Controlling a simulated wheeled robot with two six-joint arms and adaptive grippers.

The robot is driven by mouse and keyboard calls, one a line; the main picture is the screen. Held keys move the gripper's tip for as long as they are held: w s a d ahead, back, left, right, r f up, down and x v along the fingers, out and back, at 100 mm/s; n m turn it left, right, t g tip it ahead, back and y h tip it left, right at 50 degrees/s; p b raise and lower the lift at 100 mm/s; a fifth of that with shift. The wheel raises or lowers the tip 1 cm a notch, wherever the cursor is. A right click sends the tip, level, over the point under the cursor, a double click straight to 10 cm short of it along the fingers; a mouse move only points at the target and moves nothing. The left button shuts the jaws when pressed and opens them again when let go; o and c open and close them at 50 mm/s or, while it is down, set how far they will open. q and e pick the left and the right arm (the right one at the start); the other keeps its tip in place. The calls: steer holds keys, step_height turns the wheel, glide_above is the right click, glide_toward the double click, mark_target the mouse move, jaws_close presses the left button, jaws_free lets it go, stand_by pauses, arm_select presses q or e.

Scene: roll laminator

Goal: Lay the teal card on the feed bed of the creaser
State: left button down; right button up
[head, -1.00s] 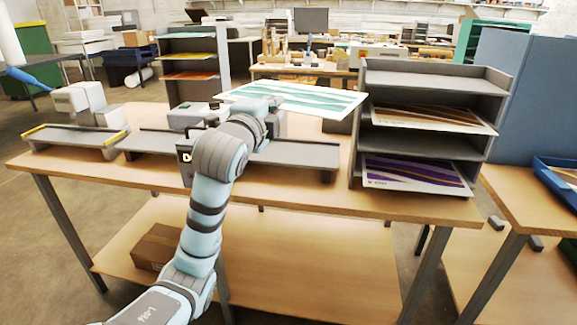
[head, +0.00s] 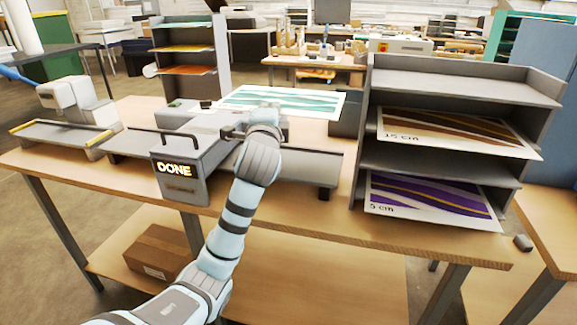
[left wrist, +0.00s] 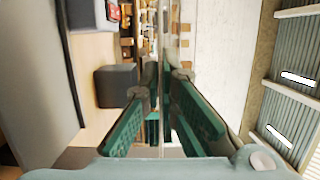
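The teal card (head: 285,101), white with teal wavy stripes, is held nearly flat behind the creaser's right bed. My left gripper (head: 262,108) is at its near edge, its fingertips partly hidden by my wrist. In the left wrist view the card (left wrist: 163,60) shows edge-on as a thin line between the green fingers (left wrist: 160,112), which are closed on it. A grey machine (head: 182,172) with a lit DONE sign stands mid-table, with a flat grey bed (head: 312,167) on its right and another (head: 138,146) on its left. My right gripper is out of view.
A grey shelf unit (head: 455,75) stands close on the right, holding a brown-striped card (head: 450,130) and a purple-striped card (head: 430,200). A white device (head: 75,98) stands by another grey bed (head: 60,137) at left. A dark block (head: 346,115) sits beside the shelf.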

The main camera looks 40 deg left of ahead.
arm_select(q)
steer(key=f+b, duration=0.2)
steer(key=f, duration=0.4)
steer(key=s+f+b, duration=0.1)
steer(key=f+b, duration=0.1)
steer(key=f, duration=0.4)
steer(key=f+b, duration=0.2)
steer(key=f, duration=0.5)
steer(key=shift+s+b, duration=0.15)
steer(key=shift+b, duration=0.2)
steer(key=shift+r, duration=0.1)
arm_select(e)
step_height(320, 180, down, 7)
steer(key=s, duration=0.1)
arm_select(q)
steer(key=c, duration=1.8)
jaws_free()
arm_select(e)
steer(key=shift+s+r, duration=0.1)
arm_select(q)
steer(key=shift+s, duration=0.1)
steer(key=p+v, duration=0.2)
steer(key=v, duration=1)
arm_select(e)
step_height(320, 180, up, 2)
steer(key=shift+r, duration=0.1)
